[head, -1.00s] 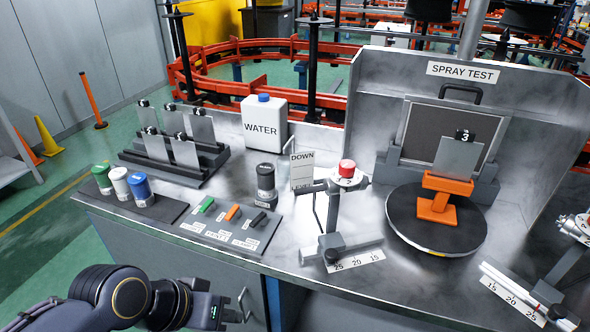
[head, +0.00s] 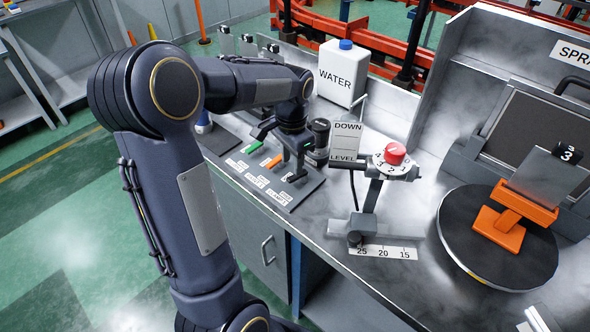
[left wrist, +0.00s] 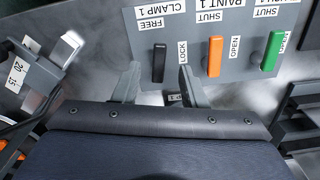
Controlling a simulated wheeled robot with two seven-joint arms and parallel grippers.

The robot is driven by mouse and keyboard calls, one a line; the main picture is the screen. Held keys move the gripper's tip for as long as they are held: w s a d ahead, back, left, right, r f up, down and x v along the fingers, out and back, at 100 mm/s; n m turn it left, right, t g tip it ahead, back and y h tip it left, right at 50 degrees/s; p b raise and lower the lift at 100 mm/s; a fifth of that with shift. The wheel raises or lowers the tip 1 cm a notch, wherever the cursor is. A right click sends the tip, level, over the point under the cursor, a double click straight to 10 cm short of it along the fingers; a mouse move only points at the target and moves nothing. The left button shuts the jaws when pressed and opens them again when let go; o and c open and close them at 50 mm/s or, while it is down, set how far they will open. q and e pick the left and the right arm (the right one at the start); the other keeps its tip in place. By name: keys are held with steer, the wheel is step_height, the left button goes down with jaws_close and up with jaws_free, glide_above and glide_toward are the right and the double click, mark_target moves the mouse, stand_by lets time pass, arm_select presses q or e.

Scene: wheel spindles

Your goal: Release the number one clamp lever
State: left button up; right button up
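The number one clamp lever (left wrist: 159,62) is the black lever on the grey panel (left wrist: 190,65) in the left wrist view, under the CLAMP 1 and FREE labels and beside the LOCK label. My left gripper (left wrist: 159,84) is open; its two fingers sit on either side of the lever's near end in that view, with nothing held. I cannot tell whether they touch it. In the head view the left gripper (head: 293,168) hangs over the black lever's end of the panel and mostly hides that lever. My right gripper is not in view.
An orange lever (left wrist: 215,56) and a green lever (left wrist: 272,52) are close beside the black one. A dark canister (head: 319,138) stands just behind the gripper. A stand with a red knob (head: 394,154) and a white water jug (head: 342,74) are nearby on the bench.

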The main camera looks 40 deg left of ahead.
mark_target(295, 179)
arm_select(q)
steer(key=shift+f, duration=2.4)
steer(key=shift+c, duration=0.2)
jaws_close()
steer(key=shift+d+n, duration=0.25)
steer(key=shift+n, duration=0.45)
steer(key=shift+d+n, duration=0.2)
steer(key=shift+n, duration=0.5)
steer(key=shift+o, duration=0.2)
jaws_free()
step_height(295, 179, up, 7)
steer(key=shift+r, duration=0.45)
